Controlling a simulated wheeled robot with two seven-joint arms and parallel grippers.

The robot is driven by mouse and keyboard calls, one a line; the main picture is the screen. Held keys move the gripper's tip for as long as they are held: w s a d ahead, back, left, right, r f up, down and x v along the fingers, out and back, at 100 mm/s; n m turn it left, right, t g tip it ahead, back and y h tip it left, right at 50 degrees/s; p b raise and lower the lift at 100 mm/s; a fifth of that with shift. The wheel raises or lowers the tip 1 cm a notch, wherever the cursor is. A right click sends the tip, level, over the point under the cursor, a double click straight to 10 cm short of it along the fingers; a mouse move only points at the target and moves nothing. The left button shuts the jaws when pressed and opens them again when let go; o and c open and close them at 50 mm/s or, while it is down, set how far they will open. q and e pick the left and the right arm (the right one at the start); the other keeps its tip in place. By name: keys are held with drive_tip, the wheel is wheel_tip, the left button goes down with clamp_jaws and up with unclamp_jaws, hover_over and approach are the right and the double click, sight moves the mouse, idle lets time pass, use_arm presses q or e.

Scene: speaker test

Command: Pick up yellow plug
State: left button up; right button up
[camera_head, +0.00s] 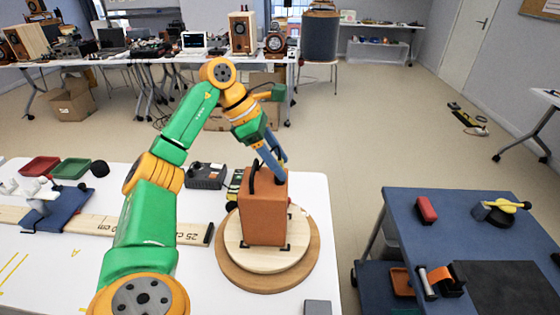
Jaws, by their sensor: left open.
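I cannot make out a yellow plug for certain. A small yellow and black item (235,182) stands just left of the brown box and is partly hidden by it. My left gripper (270,168), with blue fingers, is open and points down at the top of the brown box (263,215). A black loop (253,178) shows at the top of the box beside the fingers. I cannot tell whether the fingers touch it. The box stands on a round wooden turntable (235,265). My right gripper is not in view.
A dark grey device (206,175) sits behind the long ruler (190,231) on the white table (315,195). Red (40,166) and green (71,169) trays lie at the left. A blue table (400,215) at right bears a red block (426,210) and a black-and-yellow item (500,211).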

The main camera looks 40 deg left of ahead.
sight(286, 182)
use_arm(q)
drive_tip(key=x, duration=0.3)
drive_tip(key=shift+w+f, duration=0.15)
drive_tip(key=shift+w, duration=0.1)
drive_tip(key=shift+w+a+f, duration=0.15)
drive_tip(key=shift+f, duration=0.05)
drive_tip(key=shift+c, duration=0.2)
drive_tip(key=shift+r, duration=0.1)
clamp_jaws()
